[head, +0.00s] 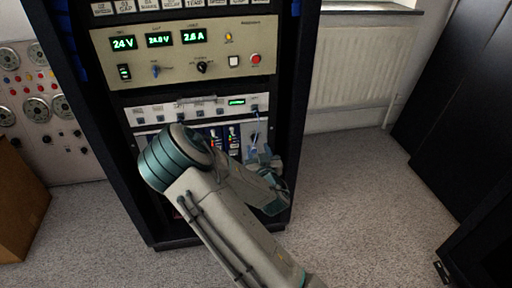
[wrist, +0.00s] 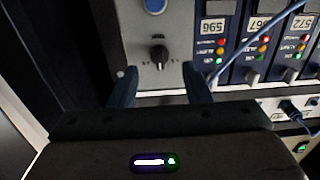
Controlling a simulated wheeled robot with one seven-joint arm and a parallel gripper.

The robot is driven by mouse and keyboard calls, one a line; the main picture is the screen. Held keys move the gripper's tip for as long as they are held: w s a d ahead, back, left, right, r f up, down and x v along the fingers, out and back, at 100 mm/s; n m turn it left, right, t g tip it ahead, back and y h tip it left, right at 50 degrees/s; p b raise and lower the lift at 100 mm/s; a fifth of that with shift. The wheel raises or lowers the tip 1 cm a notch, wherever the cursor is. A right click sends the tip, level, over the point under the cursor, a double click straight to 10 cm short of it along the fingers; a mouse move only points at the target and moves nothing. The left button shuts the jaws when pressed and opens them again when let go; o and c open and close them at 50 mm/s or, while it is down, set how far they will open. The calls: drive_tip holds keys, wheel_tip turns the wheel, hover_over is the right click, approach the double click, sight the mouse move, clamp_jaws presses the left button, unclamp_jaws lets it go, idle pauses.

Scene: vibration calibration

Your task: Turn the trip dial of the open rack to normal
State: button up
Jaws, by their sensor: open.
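The open rack (head: 290,60) is a tall black frame holding several instrument panels. In the wrist view, a small black dial (wrist: 158,55) with a pointer sits on a light grey panel (wrist: 140,30), below a round blue part (wrist: 155,5); its label and setting are too small to read. My gripper (wrist: 160,88) is open, with one finger at each side of the dial in the picture; the dial shows between and beyond the fingertips. I see no clear contact. In the head view my gripper (head: 262,160) is at the rack's lower right, and the dial is hidden there.
Numbered modules (wrist: 250,45) with coloured lamps sit right of the dial in the wrist view. A blue cable (wrist: 262,38) crosses them. A beige power supply (head: 185,50) with other knobs is higher in the rack. Carpeted floor (head: 370,200) is free on the right.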

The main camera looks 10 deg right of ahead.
sight(255, 141)
drive_tip(key=shift+w+b, duration=0.35)
drive_tip(key=shift+w, duration=1.65)
clamp_jaws()
drive_tip(key=n, duration=1.1)
